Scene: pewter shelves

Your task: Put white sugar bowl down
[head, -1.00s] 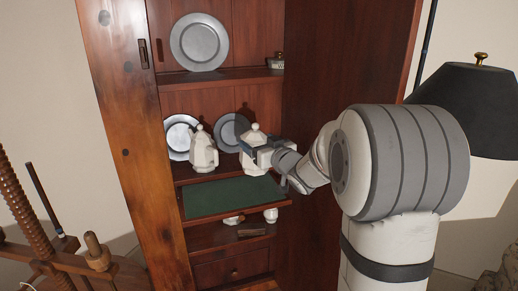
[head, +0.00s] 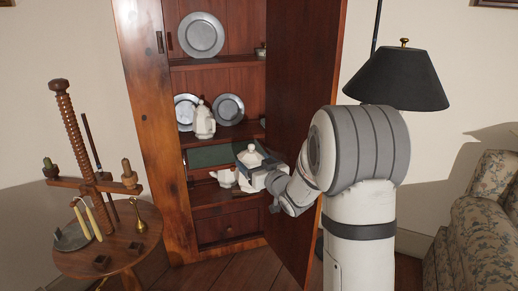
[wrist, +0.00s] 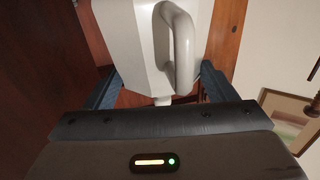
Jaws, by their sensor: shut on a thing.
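The white sugar bowl (head: 249,158) is in my gripper (head: 262,178), in front of the open cabinet (head: 156,130). It has a knobbed lid and looks upright in the head view. In the wrist view the white body of the bowl (wrist: 130,40) and its loop handle fill the space between the blue-grey fingers of my gripper (wrist: 160,85). My gripper is shut on it. The bowl hides part of the green-topped board (head: 208,155) and the lower shelf. I cannot tell whether its base touches anything.
A white pot (head: 204,122) stands on the middle shelf before pewter plates (head: 229,109). A small white vessel (head: 225,178) is on the lower shelf, left of the bowl. The open door (head: 308,90) is close to my arm. A round wooden table (head: 125,240) stands left.

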